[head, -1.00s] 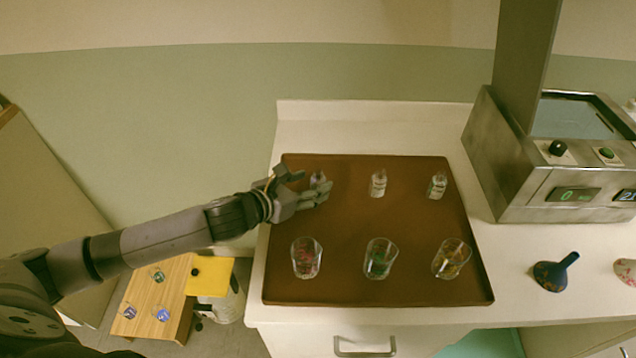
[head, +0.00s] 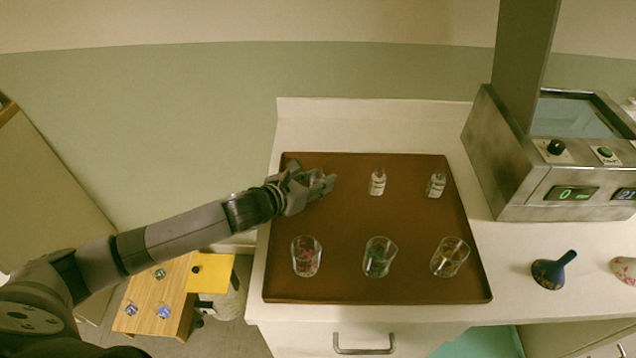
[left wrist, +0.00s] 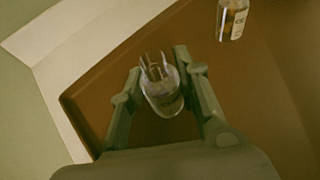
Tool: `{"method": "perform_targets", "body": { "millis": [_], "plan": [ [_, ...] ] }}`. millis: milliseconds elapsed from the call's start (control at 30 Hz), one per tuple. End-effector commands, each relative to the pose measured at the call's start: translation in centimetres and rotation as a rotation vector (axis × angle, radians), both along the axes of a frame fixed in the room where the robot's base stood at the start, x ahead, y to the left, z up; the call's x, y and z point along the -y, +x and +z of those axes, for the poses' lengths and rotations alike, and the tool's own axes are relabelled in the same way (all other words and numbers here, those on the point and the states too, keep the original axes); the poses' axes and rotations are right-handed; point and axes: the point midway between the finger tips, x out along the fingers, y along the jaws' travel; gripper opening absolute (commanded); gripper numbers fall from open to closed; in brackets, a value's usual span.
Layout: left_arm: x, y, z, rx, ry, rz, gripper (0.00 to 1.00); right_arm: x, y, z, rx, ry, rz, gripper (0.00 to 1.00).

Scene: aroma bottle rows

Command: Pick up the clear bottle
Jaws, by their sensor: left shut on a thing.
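A clear bottle (left wrist: 163,98) sits between the two fingers of my left gripper (left wrist: 158,66) in the left wrist view. The gripper is shut on it. In the head view my left gripper (head: 322,184) is at the back left of the brown tray (head: 345,222), and its fingers hide most of that bottle. Whether the bottle still touches the tray I cannot tell. Two more small clear bottles with labels stand in the back row, one in the middle (head: 377,183) and one at the right (head: 436,186). My right gripper is not in view.
Three glasses stand along the tray's front: left (head: 306,257), middle (head: 379,258) and right (head: 450,258). The tray's middle is clear.

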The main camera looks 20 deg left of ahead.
Motion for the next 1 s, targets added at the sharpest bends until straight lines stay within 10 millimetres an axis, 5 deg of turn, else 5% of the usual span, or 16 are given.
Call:
{"method": "perform_targets", "body": {
  "millis": [300, 667, 1000],
  "plan": [
    [0.0, 0.0, 0.0, 0.0, 0.0, 0.0, 0.03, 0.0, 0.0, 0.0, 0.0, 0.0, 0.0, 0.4],
    [0.0, 0.0, 0.8, 0.002, 0.0, 0.0, 0.03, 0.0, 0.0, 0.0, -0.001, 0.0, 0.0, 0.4],
    [-0.1, 0.1, 6.9, 0.008, 0.003, -0.001, 0.03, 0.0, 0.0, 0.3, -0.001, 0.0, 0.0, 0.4]
  ]
}}
